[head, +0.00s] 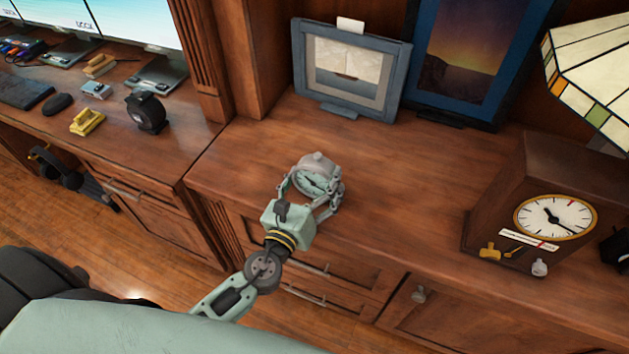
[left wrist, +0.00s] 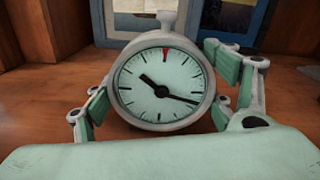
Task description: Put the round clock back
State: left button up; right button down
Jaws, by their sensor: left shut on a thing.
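The round clock (head: 316,177) is a small grey clock with a pale green face, black hands and a knob on top. It is upright at the front part of the wooden cabinet top (head: 420,190). My left gripper (head: 312,192) is shut on it, with one finger on each side. In the left wrist view the clock (left wrist: 163,90) faces me between the two green finger pads. I cannot tell whether its base touches the wood. My right gripper is not in view.
A grey-blue framed picture (head: 348,72) and a dark blue framed picture (head: 470,60) stand at the back. A wooden box clock (head: 545,200) and a stained-glass lamp (head: 595,75) are at the right. The cabinet top's middle is clear.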

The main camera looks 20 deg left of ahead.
pick_arm(q)
jog(key=shift+f, duration=0.1)
jog(key=o, duration=1.6)
